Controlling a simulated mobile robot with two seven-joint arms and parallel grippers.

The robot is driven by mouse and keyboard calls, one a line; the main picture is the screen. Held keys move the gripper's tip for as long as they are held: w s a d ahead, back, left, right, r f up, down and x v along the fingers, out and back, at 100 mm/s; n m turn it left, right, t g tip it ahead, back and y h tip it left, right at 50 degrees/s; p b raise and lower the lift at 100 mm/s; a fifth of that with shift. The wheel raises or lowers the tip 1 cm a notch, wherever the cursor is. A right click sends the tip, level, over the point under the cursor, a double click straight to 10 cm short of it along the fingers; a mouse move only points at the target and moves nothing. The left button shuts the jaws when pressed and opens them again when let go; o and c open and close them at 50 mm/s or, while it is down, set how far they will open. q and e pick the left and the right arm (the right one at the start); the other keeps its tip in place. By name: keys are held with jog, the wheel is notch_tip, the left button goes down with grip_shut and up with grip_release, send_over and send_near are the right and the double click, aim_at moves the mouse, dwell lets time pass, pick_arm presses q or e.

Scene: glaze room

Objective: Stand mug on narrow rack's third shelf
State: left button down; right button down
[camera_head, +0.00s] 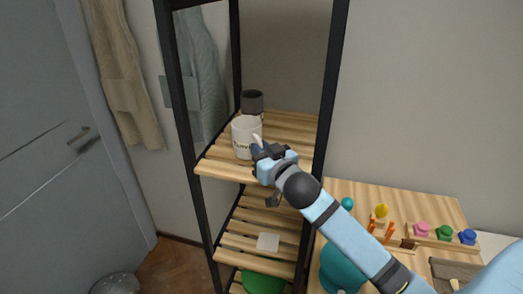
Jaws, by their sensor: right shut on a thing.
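A white mug (243,142) with dark lettering is upright at the front left part of a slatted wooden shelf (288,135) of the narrow black-framed rack (322,120). Whether its base touches the slats or hovers just above them I cannot tell. My right gripper (259,150) reaches in from the lower right and is shut on the mug's right side; the fingertips are small and partly hidden. A dark grey cup (252,101) stands behind the mug on the same shelf. My left gripper is not in view.
The right part of the mug's shelf is clear. A lower shelf holds a small white square piece (268,242), with a green round item (262,281) below. A wooden table (345,190) with a teal vessel (340,268) and colourful small items stands right. Aprons (128,85) hang left.

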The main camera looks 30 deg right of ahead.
jog(key=shift+w+d+f, duration=0.15)
jog(key=shift+d+f, duration=0.1)
jog(key=shift+f, duration=0.15)
jog(key=c, duration=1.2)
grip_release()
jog(key=shift+f, duration=0.15)
jog(key=shift+o, duration=0.2)
